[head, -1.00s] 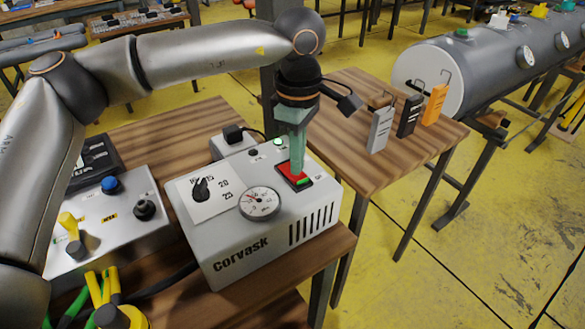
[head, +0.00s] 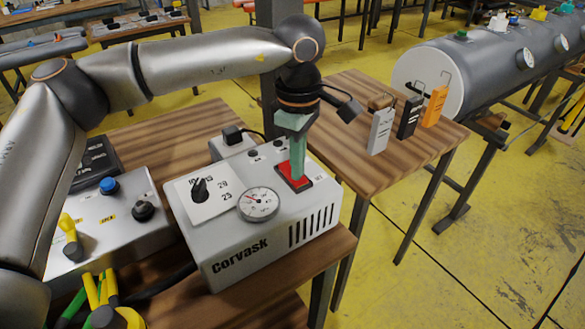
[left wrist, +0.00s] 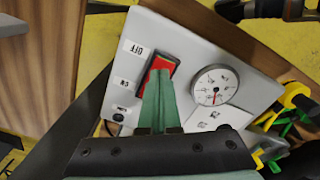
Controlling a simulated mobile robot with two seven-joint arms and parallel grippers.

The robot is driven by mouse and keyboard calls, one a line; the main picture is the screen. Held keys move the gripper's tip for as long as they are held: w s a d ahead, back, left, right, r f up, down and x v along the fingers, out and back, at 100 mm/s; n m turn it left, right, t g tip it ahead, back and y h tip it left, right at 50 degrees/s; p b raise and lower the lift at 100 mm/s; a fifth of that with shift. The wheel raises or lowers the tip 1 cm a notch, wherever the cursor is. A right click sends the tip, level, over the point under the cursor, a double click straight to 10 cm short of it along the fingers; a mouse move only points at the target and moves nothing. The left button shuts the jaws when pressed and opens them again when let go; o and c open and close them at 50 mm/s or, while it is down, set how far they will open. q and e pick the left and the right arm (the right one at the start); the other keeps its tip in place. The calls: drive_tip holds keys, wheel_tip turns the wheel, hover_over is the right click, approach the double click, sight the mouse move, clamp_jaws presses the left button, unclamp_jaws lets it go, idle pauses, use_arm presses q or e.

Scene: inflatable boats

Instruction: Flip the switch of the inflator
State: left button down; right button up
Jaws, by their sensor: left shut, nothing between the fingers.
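The inflator (head: 245,262) is a light grey box marked Corvask, standing on a wooden table. Its red switch (head: 286,172) sits on top in a dark frame. It also shows in the left wrist view (left wrist: 166,64), with OFF and ON labels beside it. My left gripper (head: 297,177) has green fingers, shut and empty, pointing down with the tips at the switch. In the left wrist view the left gripper (left wrist: 158,74) covers the ON-side part of the switch. Whether the tips press on it I cannot tell. My right gripper is not in view.
A round gauge (head: 258,204) and a black knob (head: 199,189) are on the inflator's top. A control box (head: 118,228) stands to the left. Grey, black and orange tags (head: 434,106) stand on the table behind. A grey tank (head: 480,72) is at the back right.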

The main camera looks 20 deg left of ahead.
use_arm(q)
drive_tip(key=shift+a+r+p, duration=0.1)
drive_tip(key=shift+r+p, duration=2.45)
drive_tip(key=shift+r, duration=0.85)
